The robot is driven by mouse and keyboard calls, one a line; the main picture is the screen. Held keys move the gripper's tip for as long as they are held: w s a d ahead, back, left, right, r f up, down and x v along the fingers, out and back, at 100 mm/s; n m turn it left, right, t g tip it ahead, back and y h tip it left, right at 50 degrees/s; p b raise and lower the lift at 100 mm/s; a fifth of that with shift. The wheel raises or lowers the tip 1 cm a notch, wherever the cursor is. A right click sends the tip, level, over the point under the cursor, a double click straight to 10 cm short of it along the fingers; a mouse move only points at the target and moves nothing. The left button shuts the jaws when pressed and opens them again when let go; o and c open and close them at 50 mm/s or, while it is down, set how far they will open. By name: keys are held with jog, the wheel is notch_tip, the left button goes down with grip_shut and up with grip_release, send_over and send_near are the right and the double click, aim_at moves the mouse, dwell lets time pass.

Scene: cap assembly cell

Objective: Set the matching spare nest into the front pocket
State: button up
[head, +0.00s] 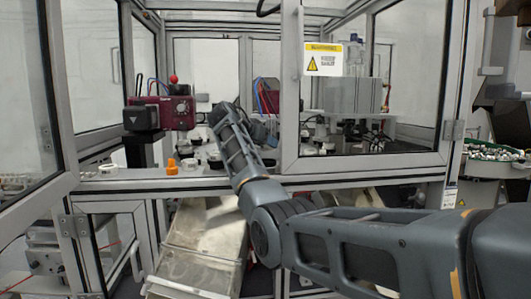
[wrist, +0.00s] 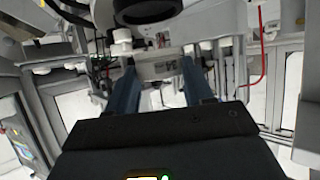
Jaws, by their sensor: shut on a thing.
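My gripper (wrist: 160,72) shows in the wrist view, with its two dark blue fingers on either side of a light grey, block-like piece (wrist: 157,67). I take this piece to be the nest; its details are too small to read. In the head view my arm reaches through the cell's open front, and my gripper is hidden behind my wrist. Several small round pale and dark pieces (head: 196,141) stand on the deck behind the front rail. I cannot tell which of these places is the front pocket, or whether the held piece touches anything.
A dark red camera-like box (head: 178,112) is left of my arm. A framed glass door (head: 365,85) with a yellow warning label covers the right side. A metal chute (head: 203,245) slopes below the rail.

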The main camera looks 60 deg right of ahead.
jog(key=shift+f+p, duration=0.35)
jog(key=shift+f, duration=1.55)
jog(key=o, duration=1)
jog(key=shift+a, duration=0.1)
jog(key=b+v, duration=0.2)
jog(key=v, duration=1)
